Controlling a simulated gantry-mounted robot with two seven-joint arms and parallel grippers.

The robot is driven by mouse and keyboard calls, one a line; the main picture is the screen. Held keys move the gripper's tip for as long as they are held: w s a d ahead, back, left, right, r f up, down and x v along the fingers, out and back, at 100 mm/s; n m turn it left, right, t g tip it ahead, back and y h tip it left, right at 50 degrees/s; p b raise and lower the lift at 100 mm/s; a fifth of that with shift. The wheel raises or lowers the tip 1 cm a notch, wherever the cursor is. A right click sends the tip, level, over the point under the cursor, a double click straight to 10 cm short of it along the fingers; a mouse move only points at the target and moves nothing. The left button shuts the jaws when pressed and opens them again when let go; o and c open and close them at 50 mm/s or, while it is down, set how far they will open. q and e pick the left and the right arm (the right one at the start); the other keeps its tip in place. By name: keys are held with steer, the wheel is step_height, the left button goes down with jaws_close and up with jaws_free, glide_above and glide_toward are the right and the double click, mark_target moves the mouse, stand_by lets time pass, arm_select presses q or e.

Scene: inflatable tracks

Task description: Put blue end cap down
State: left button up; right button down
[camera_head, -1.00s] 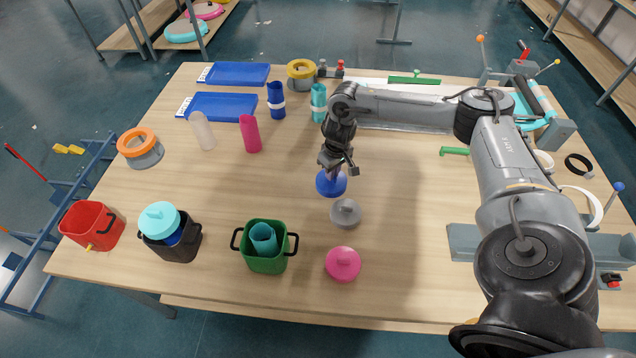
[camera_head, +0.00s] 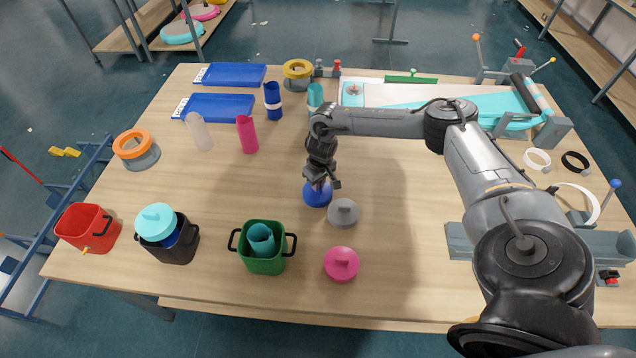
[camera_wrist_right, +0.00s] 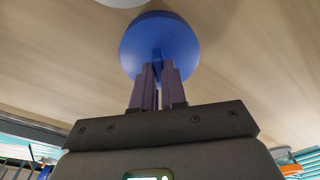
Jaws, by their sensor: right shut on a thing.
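The blue end cap (camera_head: 317,195) is a round blue disc with a raised grip, in the middle of the wooden table. In the right wrist view the end cap (camera_wrist_right: 160,42) sits at the fingertips, its grip between the two fingers. My right gripper (camera_head: 319,184) points down over it and is shut on that grip; it also shows in the right wrist view (camera_wrist_right: 159,72). The cap is at or very close to the table top; I cannot tell whether it touches. My left gripper is not in view.
A grey end cap (camera_head: 343,212) lies just right of the blue one, and a pink end cap (camera_head: 341,264) lies nearer the front. A green pot (camera_head: 262,262) and a black pot (camera_head: 172,250) stand at front left. A pink tube (camera_head: 247,134) stands behind. Table left of the cap is clear.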

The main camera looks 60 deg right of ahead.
steer(key=shift+f, duration=0.1)
steer(key=c, duration=1.2)
jaws_free()
steer(key=r, duration=0.8)
steer(key=s+r+p, duration=0.1)
steer(key=r, duration=0.3)
steer(key=shift+a+r, duration=0.1)
steer(key=shift+a, duration=0.15)
